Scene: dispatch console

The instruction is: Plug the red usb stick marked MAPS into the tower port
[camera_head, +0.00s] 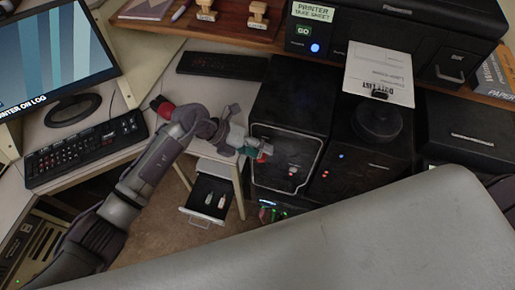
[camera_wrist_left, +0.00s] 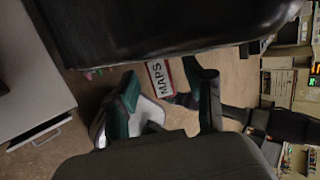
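The red usb stick with a white MAPS label (camera_wrist_left: 160,80) is between the fingertips of my left gripper (camera_wrist_left: 158,88), which looks shut on it. In the head view a red end of the stick (camera_head: 265,156) shows at the fingertips of my left gripper (camera_head: 257,147), right at the left front edge of the black tower (camera_head: 285,148). I cannot tell whether it touches the tower. The tower's front has a light-rimmed panel with small lit spots; I cannot make out the port. In the left wrist view a large dark body (camera_wrist_left: 160,25) is just above the stick. My right gripper is not in view.
An open drawer (camera_head: 200,217) below the desk holds two small sticks (camera_head: 215,201). A second black case (camera_head: 362,172) stands right of the tower. A keyboard (camera_head: 88,150) and monitor (camera_head: 55,50) are at left. A grey surface (camera_head: 380,235) fills the lower right.

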